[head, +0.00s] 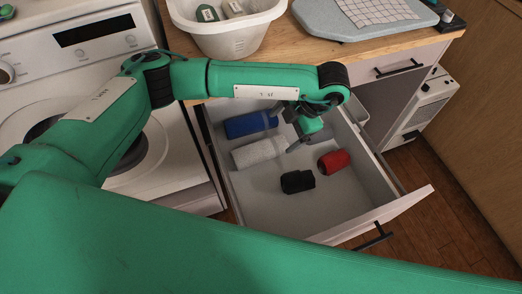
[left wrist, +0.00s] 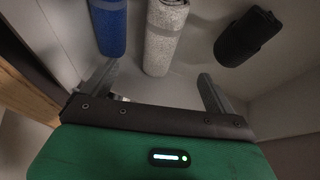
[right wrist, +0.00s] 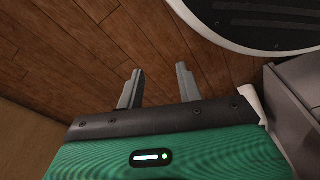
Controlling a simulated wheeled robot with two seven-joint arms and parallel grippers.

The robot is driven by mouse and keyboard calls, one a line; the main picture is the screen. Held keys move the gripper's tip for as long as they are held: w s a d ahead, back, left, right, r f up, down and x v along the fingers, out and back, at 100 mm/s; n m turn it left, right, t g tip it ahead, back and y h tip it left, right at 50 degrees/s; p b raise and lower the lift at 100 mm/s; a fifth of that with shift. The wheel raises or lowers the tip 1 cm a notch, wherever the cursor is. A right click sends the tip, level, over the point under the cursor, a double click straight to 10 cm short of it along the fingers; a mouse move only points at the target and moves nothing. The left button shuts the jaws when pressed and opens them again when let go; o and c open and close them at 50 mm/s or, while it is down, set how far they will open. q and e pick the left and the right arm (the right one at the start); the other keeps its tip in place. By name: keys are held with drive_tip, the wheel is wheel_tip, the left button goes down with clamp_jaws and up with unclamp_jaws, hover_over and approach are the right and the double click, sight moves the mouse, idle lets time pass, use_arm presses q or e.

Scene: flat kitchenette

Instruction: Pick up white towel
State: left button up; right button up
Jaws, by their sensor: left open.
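The white towel (head: 258,152) is a rolled, speckled cylinder lying in the open drawer, between the blue towel (head: 250,124) and a black roll (head: 297,181). My left gripper (head: 285,128) is open and empty inside the drawer area, close to the right end of the white towel. In the left wrist view the white towel (left wrist: 163,35) lies ahead, between the lines of the two spread fingers (left wrist: 156,74), with no visible contact. My right gripper (right wrist: 160,69) is open and empty above the wooden floor, away from the drawer.
A red roll (head: 334,161) lies at the right in the drawer (head: 270,205). The drawer's front part is bare. The counter (head: 285,46) above holds a white basin (head: 232,38) and an ironing board (head: 340,22). A washing machine (head: 160,165) stands left.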

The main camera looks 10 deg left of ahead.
sight(266, 146)
use_arm(q)
drive_tip(key=x, duration=0.7)
drive_tip(key=shift+a+f, duration=0.2)
drive_tip(key=shift+f, duration=0.3)
drive_tip(key=p+x, duration=0.1)
drive_tip(key=x, duration=0.4)
drive_tip(key=c, duration=1.1)
use_arm(e)
drive_tip(key=shift+s+d+f, duration=0.15)
drive_tip(key=shift+s+f, duration=0.25)
drive_tip(key=shift+f, duration=0.15)
drive_tip(key=shift+s+d+f, duration=0.15)
drive_tip(key=shift+s+f, duration=0.2)
drive_tip(key=shift+f, duration=0.15)
